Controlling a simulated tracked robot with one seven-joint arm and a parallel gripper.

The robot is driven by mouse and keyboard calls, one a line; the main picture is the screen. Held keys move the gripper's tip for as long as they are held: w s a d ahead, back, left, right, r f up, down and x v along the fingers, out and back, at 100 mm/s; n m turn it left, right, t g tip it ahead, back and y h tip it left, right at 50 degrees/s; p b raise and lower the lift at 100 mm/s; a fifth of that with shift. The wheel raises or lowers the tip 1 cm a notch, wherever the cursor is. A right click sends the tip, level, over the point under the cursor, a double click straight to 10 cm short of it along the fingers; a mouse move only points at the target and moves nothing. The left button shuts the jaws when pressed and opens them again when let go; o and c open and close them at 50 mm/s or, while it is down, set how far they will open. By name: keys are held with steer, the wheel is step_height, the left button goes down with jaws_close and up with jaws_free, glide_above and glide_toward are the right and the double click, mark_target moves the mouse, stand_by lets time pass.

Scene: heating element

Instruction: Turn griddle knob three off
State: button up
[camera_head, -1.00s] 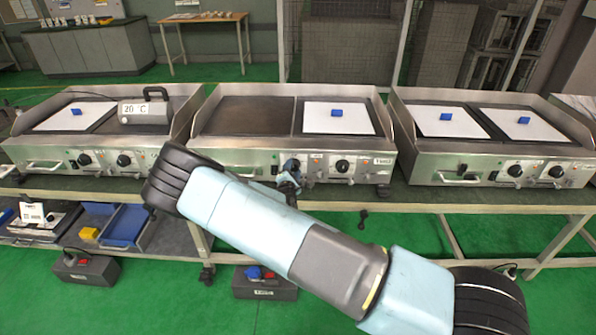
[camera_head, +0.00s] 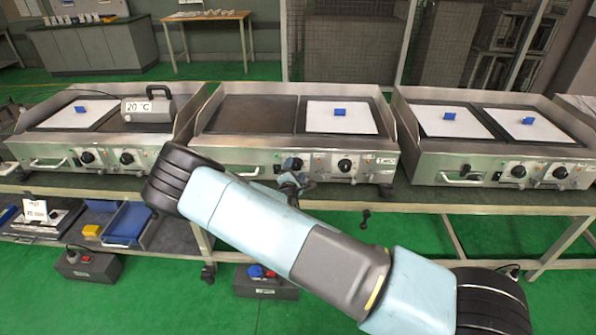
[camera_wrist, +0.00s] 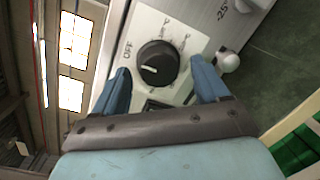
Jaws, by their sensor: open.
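A black round griddle knob (camera_wrist: 157,63) on a light control plate sits between the fingertips of my gripper (camera_wrist: 160,70) in the wrist view. An OFF label is at its upper left. The blue fingers are spread on either side of the knob, with gaps visible.
The left griddle (camera_head: 50,150) and right griddle (camera_head: 450,165) stand on the same bench, with knobs on their fronts. In the wrist view, a pale rounded foot or fitting (camera_wrist: 229,62) is just right of the right finger. Black boxes (camera_head: 262,282) lie on the green floor.

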steer(key=s+a, duration=0.2)
steer(key=s, duration=1.1)
steer(key=shift+r, duration=0.15)
steer(key=shift+d, duration=0.1)
steer(key=s+d+r+m+g+y, duration=0.2)
steer(key=d+r+m+g, duration=0.3)
steer(key=r, duration=0.5)
steer(key=s+d+r+m+g+y, duration=0.1)
steer(key=s+d+r+m+g, duration=0.15)
steer(key=d+r+m, duration=0.55)
steer(key=s+d+r+m+g+y, duration=0.25)
steer(key=r+m+g, duration=0.2)
steer(key=r, duration=0.75)
steer(key=s+d+r+m+h, duration=0.1)
steer(key=s+d+r, duration=0.3)
steer(key=s, duration=0.4)
steer(key=s+d+r+m+h, duration=0.1)
steer(key=s+d+r+m, duration=0.2)
steer(key=s, duration=0.5)
steer(key=s+d+r+m+h, duration=0.1)
steer(key=s+d+r+m, duration=0.1)
steer(key=s+d+r, duration=0.3)
steer(key=s+r, duration=0.1)
steer(key=s, duration=0.2)
steer(key=shift+s+d+r, duration=0.25)
steer(key=shift+s+d, duration=0.05)
steer(key=shift+d, duration=0.1)
